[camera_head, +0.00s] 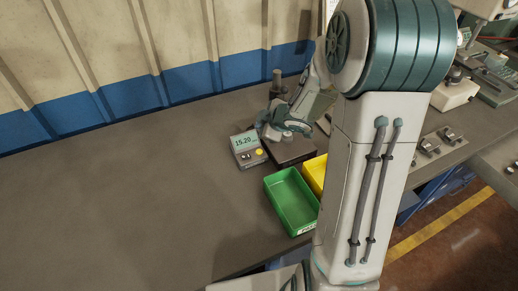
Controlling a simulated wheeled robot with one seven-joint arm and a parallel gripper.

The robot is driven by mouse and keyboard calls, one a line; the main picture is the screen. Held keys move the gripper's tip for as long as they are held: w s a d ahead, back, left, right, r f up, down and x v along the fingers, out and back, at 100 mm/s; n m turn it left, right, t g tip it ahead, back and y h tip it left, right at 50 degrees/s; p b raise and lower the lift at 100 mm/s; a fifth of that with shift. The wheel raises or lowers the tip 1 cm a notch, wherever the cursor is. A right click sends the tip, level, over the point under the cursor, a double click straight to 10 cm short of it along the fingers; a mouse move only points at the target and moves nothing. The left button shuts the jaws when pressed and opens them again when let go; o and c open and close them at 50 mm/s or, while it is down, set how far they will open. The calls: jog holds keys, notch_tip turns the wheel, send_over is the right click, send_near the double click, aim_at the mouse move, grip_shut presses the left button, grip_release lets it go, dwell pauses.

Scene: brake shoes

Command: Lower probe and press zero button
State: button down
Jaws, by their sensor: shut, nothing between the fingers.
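A grey readout box (247,158) stands on the bench, its green display (246,141) reading 15.20. A yellow button (259,152) and small dark buttons sit on its front. Right of it is a gauge stand with a dark base (297,155) and an upright post (277,84). My gripper (266,132) is shut and empty, just above and right of the readout box and in front of the post. My gripper and arm hide the probe and most of the stand. I cannot tell whether my gripper touches anything.
A green bin (291,202) and a partly hidden yellow bin (315,173) stand at the bench's front edge, close below the gauge. Metal parts (440,142) lie on a plate at the right. The bench (120,195) is clear at the left. A corrugated wall (130,50) stands behind.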

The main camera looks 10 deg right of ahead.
aim_at(262, 154)
jog(key=shift+f, duration=0.15)
notch_tip(262, 154, down, 9)
jog(key=b, duration=0.8)
jog(key=shift+r+b, duration=0.2)
jog(key=shift+b, duration=0.2)
dwell(1.3)
jog(key=shift+f, duration=0.4)
jog(key=shift+f+b, duration=0.45)
jog(key=shift+b, duration=0.15)
dwell(0.4)
jog(key=shift+r+p, duration=0.85)
jog(key=shift+p, duration=0.1)
notch_tip(262, 154, up, 5)
jog(key=p, duration=0.5)
